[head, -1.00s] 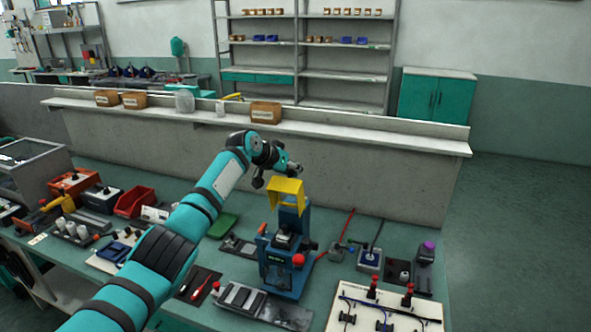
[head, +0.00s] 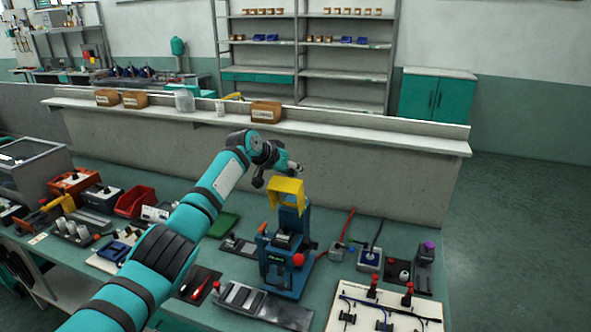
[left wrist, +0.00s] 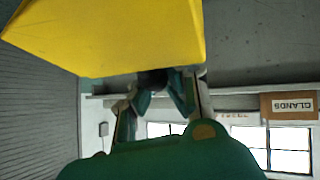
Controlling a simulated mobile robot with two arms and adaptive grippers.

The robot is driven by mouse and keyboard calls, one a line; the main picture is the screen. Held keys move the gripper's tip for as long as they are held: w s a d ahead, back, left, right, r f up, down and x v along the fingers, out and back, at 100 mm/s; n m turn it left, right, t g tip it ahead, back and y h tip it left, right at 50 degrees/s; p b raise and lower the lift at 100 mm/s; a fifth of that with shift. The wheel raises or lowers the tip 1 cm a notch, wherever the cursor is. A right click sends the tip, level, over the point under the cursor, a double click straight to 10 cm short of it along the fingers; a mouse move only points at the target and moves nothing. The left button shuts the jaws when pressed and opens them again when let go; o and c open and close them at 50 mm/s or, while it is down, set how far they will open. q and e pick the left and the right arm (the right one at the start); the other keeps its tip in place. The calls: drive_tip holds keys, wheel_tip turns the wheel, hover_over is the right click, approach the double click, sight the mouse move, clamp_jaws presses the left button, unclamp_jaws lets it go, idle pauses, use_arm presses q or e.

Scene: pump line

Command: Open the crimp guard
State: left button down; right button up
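The crimp guard (head: 287,187) is a yellow hood at the top of the blue press (head: 287,250) on the bench. It sits above the press's dark work area, and its front side shows. My left gripper (head: 293,170) is just behind and above the guard, with nothing seen in its grasp. In the left wrist view the yellow guard (left wrist: 115,35) fills the upper left, close to the camera. The fingers (left wrist: 165,85) lean together below its edge; their tips are partly hidden, and I cannot tell whether they touch it. My right gripper is not in view.
A red ball knob (head: 298,260) is on the press's front. A grey slotted tray (head: 242,298) lies before it, and a white fixture board (head: 385,312) is at right. A red bin (head: 134,202) stands at left. A low wall with a ledge (head: 350,125) runs behind.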

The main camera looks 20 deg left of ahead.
use_arm(q)
drive_tip(key=shift+s+a+f, duration=0.1)
drive_tip(key=shift+a+f, duration=0.15)
drive_tip(key=shift+f, duration=0.1)
drive_tip(key=c, duration=1.3)
unclamp_jaws()
drive_tip(key=shift+a+r, duration=0.1)
drive_tip(key=shift+a, duration=0.1)
drive_tip(key=shift+o, duration=0.6)
drive_tip(key=shift+d, duration=0.2)
drive_tip(key=v, duration=1.2)
